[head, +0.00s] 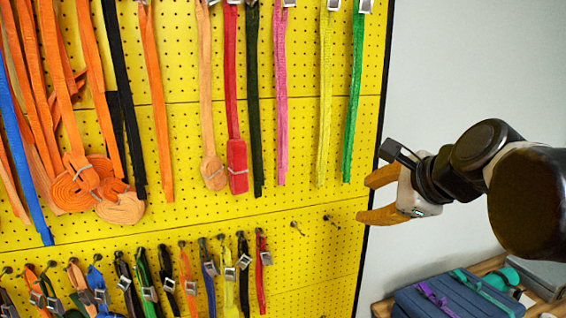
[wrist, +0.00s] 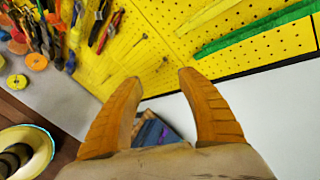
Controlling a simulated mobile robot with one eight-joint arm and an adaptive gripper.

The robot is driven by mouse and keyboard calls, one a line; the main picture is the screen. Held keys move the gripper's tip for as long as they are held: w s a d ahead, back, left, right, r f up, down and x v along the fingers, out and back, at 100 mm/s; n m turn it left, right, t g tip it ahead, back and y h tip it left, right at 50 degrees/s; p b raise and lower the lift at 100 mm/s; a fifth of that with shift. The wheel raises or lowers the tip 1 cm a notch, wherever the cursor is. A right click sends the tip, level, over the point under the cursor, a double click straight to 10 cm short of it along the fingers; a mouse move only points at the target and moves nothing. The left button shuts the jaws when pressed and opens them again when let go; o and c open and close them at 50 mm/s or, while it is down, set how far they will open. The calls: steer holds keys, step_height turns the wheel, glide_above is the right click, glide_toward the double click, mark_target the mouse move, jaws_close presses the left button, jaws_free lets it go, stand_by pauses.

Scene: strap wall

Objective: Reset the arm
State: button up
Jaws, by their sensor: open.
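My gripper (head: 370,198) has two orange fingers and is open and empty. In the head view it is at the right edge of the yellow pegboard (head: 300,210), with my arm reaching in from the right. In the wrist view my gripper (wrist: 158,90) shows its two fingers spread apart, with nothing between them but the wall and a dark blue item beyond. I cannot tell from these views exactly how far the fingertips are from the board.
Long straps hang on the board; the green strap (head: 354,95) is nearest my gripper. Short buckled straps (head: 227,275) hang below, beside two bare pegs (head: 331,221). A blue case (head: 450,297) lies on a wooden surface at lower right. The grey wall (head: 470,60) is bare.

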steer(key=s+f+n+g+h+b, duration=0.1)
steer(key=s+f+n+b, duration=0.4)
steer(key=f, duration=1)
steer(key=s+d+f+n+g+h+b, duration=0.1)
steer(key=s+f+n+b, duration=0.4)
steer(key=f, duration=1.1)
steer(key=s+d+f+n+g+h+b, duration=0.1)
steer(key=s+f+n+b, duration=0.5)
steer(key=f+n+b, duration=0.4)
step_height(320, 180, down, 5)
steer(key=shift+f+h+b, duration=0.15)
steer(key=shift+h+b, duration=0.15)
steer(key=shift+b, duration=0.5)
